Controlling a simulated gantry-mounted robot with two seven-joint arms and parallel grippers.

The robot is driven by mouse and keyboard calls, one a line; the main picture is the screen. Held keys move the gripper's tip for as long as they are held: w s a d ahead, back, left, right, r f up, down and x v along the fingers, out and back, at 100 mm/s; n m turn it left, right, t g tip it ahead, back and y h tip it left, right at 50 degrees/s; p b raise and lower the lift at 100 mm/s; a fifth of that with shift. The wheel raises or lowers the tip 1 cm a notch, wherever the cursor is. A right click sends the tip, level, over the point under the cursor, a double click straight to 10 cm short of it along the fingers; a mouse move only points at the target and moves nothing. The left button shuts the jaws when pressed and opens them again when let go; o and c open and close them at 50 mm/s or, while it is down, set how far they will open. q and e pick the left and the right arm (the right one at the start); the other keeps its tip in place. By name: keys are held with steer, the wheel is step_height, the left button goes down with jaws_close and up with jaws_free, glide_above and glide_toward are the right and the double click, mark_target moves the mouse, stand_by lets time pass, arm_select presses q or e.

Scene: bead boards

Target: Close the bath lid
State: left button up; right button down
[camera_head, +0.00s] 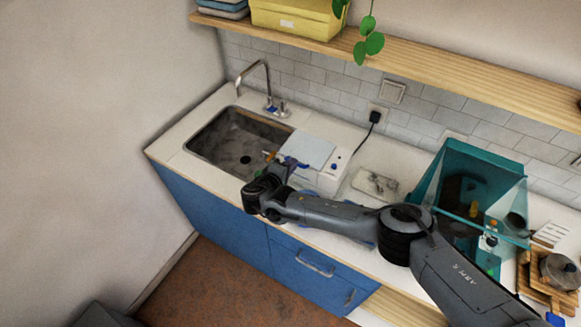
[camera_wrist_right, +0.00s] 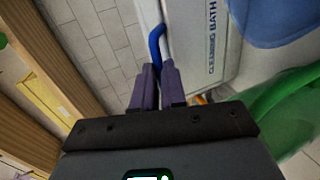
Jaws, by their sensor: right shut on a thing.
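The cleaning bath (camera_head: 318,178) is a white box on the counter, right of the sink; its printed front (camera_wrist_right: 207,45) shows in the right wrist view. Its pale lid (camera_head: 309,149) shows at the top of the box; how far it is open is hard to tell. My right gripper (camera_head: 283,163) is at the lid's left front edge. In the wrist view, its purple fingers (camera_wrist_right: 158,88) are shut on the blue lid handle (camera_wrist_right: 155,40), beside a white edge. My left gripper is not in view.
The sink (camera_head: 238,142) with a tall faucet (camera_head: 266,85) lies left of the bath. A grey-white slab (camera_head: 375,185) and a teal open-fronted box (camera_head: 465,185) stand to the right. A wooden shelf (camera_head: 430,70) runs above. My right arm crosses the counter's front.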

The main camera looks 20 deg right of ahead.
steer(key=c, duration=1.2)
jaws_free()
steer(key=shift+d+f, duration=0.15)
steer(key=shift+a, duration=0.2)
steer(key=v, duration=1)
steer(key=shift+s+a+r, duration=0.2)
steer(key=shift+r, duration=0.05)
steer(key=shift+f, duration=0.1)
